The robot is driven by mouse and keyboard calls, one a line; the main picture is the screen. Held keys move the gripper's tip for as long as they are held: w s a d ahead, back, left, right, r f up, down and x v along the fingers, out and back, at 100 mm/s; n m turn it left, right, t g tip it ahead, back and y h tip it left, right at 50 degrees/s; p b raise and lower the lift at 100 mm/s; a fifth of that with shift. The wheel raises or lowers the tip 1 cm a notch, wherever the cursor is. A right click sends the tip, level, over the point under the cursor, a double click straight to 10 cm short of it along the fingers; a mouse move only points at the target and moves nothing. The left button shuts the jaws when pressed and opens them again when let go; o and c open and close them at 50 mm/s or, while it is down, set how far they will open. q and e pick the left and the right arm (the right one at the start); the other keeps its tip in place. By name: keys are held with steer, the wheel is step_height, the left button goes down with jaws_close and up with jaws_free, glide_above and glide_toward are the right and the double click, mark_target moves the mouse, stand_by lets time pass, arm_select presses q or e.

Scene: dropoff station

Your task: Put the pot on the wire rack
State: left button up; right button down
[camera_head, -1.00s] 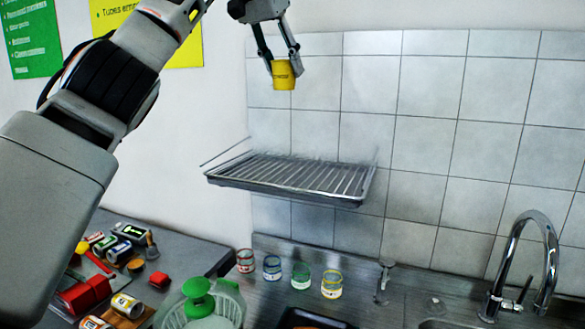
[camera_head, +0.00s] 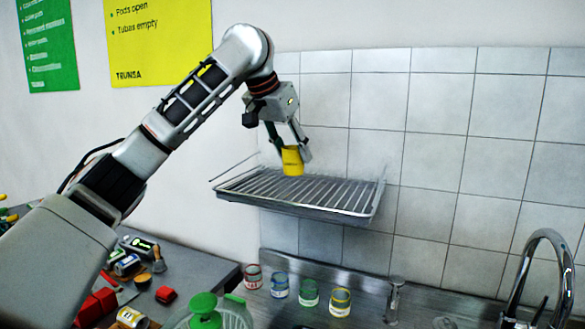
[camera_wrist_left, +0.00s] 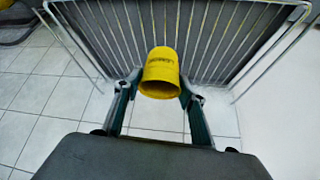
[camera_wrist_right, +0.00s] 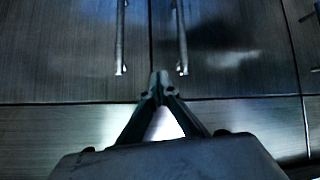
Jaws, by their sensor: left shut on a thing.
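The yellow pot (camera_head: 292,161) is held between the fingers of my left gripper (camera_head: 289,148), just above the wire rack (camera_head: 335,197) near its back left part. In the left wrist view the pot (camera_wrist_left: 160,75) sits between the two fingertips (camera_wrist_left: 158,88), with the rack's bars (camera_wrist_left: 215,40) behind it. Whether the pot's base touches the bars is hard to tell. The rack is fixed to the tiled wall and looks empty. My right gripper (camera_wrist_right: 160,80) shows only in the right wrist view. Its fingertips meet and hold nothing visible.
Below the rack, several small glass jars (camera_head: 310,292) stand along the steel counter. A curved tap (camera_head: 548,265) is at the right. A green-topped strainer (camera_head: 205,310) and a cluttered grey table (camera_head: 195,270) lie at lower left. Cupboard handles (camera_wrist_right: 181,45) face my right gripper.

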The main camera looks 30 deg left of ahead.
mark_target(292, 164)
arm_select(q)
steer(key=shift+f, duration=2.05)
steer(key=shift+f, duration=0.1)
steer(key=o, duration=0.8)
steer(key=shift+s+r, duration=0.15)
steer(key=shift+r, duration=0.3)
steer(key=v, duration=1.1)
steer(key=shift+s+r, duration=0.1)
